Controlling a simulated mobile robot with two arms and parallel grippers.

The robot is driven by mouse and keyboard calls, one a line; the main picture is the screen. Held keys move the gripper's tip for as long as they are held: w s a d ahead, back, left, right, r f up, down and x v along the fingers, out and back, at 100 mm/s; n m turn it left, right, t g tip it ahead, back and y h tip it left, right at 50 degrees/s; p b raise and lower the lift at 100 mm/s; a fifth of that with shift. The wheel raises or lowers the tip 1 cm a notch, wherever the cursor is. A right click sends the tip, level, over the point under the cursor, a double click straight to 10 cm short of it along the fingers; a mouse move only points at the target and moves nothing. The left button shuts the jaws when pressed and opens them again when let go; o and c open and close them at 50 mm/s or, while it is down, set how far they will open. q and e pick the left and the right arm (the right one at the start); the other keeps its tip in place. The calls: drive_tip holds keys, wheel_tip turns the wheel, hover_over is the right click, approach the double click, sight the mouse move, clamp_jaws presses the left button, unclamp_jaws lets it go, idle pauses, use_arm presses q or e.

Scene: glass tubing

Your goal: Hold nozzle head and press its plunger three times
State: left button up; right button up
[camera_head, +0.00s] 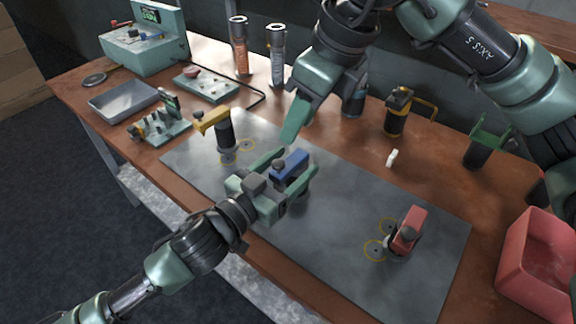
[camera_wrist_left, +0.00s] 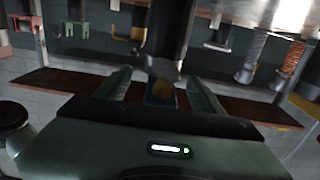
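A blue nozzle head (camera_head: 290,165) with a dark knob-like plunger (camera_head: 279,165) stands on the grey mat (camera_head: 335,225). My left gripper (camera_head: 284,172) has its fingers on either side of the blue head. In the left wrist view, the blue head (camera_wrist_left: 160,98) sits between the spread fingers of the left gripper (camera_wrist_left: 160,92), with gaps visible on both sides. A dark upright shape hides part of that view. My right gripper (camera_head: 291,138) points down, above and behind the blue head, apart from it; its finger opening cannot be made out.
A yellow-topped nozzle (camera_head: 212,120) stands left on the mat and a red-topped one (camera_head: 409,230) stands right. A red bin (camera_head: 538,265) is at the far right. A grey tray (camera_head: 123,102) and small racks are at the left. The mat between blue and red is clear.

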sight(278, 162)
use_arm(q)
clamp_jaws()
use_arm(e)
drive_tip(key=shift+a, duration=0.15)
clamp_jaws()
drive_tip(key=shift+w+a+f+m+g+h, duration=0.3)
drive_tip(key=shift+a+f+h, duration=0.3)
drive_tip(key=shift+f, duration=0.5)
drive_tip(key=shift+w+a+f+m+g+h, duration=0.3)
drive_tip(key=shift+a+f+h, duration=0.25)
drive_tip(key=shift+f, duration=0.6)
drive_tip(key=shift+w+a+f+m+g+h, duration=0.2)
drive_tip(key=shift+w+a+f+g+h, duration=0.3)
drive_tip(key=shift+f, duration=0.6)
drive_tip(key=shift+s, duration=0.15)
